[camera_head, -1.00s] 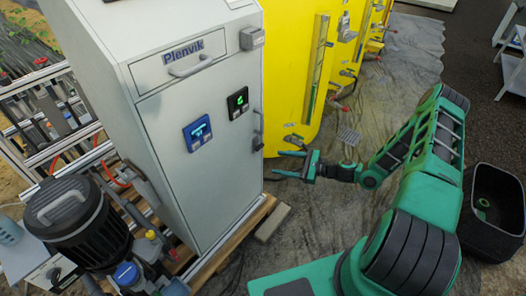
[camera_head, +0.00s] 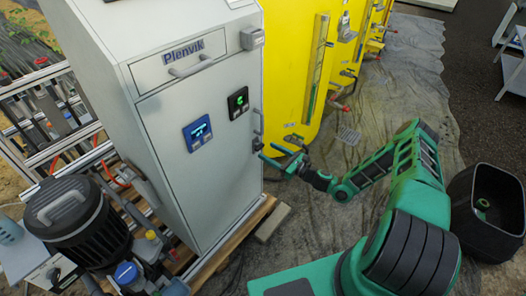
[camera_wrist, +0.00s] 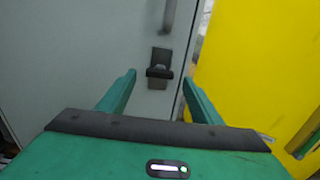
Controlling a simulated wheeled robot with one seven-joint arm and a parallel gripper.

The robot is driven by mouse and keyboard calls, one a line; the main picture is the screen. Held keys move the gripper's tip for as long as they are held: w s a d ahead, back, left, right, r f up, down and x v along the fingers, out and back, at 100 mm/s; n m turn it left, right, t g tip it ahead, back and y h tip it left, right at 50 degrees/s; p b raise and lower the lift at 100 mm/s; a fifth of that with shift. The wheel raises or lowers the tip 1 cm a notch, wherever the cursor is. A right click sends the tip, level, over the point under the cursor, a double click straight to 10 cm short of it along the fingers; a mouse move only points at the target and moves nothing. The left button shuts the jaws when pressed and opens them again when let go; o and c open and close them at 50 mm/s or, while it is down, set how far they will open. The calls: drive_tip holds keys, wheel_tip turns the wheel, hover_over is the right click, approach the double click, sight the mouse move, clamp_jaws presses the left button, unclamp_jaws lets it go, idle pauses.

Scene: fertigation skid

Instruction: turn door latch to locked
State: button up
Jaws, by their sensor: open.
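The grey cabinet door (camera_head: 226,165) bears a dark latch near its right edge. In the wrist view the latch (camera_wrist: 159,66) is a black plate with a knob that looks crosswise, below a grey vertical handle (camera_wrist: 169,14). My gripper (camera_head: 272,152) is open beside the door's right edge. In the wrist view its two green fingers (camera_wrist: 158,85) stand apart, one on each side of the latch in the picture. The fingers hold nothing. I cannot tell how far the fingertips are from the door. In the head view the latch is small and partly hard to make out near the fingertips.
A yellow tank (camera_head: 290,70) with valves stands right of the cabinet. Two small displays (camera_head: 197,132) sit on the door. A black motor-like pump (camera_head: 70,222) stands at left. A black bin (camera_head: 487,215) stands at right.

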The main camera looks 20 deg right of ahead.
sight(261, 148)
drive_tip(key=shift+x, duration=1.7)
